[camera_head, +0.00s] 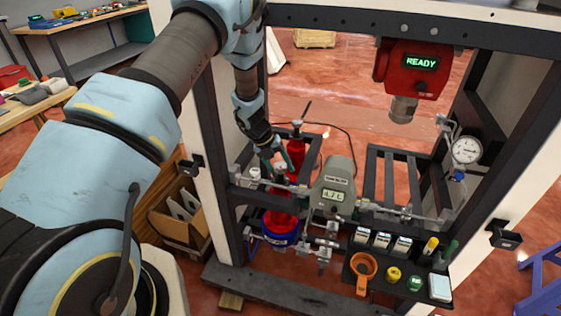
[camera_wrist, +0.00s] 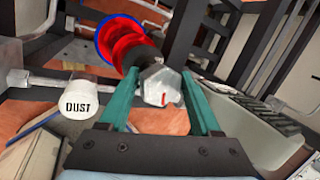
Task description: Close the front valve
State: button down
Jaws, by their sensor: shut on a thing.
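The front valve is a grey faceted knob with a short red mark in the wrist view (camera_wrist: 157,90). It sits on top of a red bottle (camera_wrist: 127,40) with a blue ring. In the head view the front red bottle (camera_head: 280,221) stands inside the frame with a blue base (camera_head: 280,236). My gripper (camera_head: 276,163) reaches down to its top from the upper left. In the wrist view its teal fingers stand on both sides of the knob, shut on it. The fingers partly hide the knob in the head view.
A second red bottle (camera_head: 296,146) stands close behind. A white DUST cap (camera_wrist: 80,103) is beside the left finger. A grey meter (camera_head: 333,185) stands just right of my gripper. A dark frame post (camera_head: 222,150) is to the left. A tray (camera_head: 386,283) holds small parts.

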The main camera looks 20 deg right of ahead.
jog(key=shift+d, duration=0.1)
dwell(0.3)
jog(key=shift+r+m+g, duration=0.1)
jog(key=shift+m+g, duration=0.3)
jog(key=shift+m, duration=0.8)
jog(key=shift+r+m+y, duration=0.1)
jog(key=shift+m+y, duration=0.2)
jog(key=shift+m, duration=0.2)
jog(key=shift+c, duration=1.3)
grip_release()
jog(key=shift+r+p, duration=0.15)
jog(key=shift+p, duration=0.15)
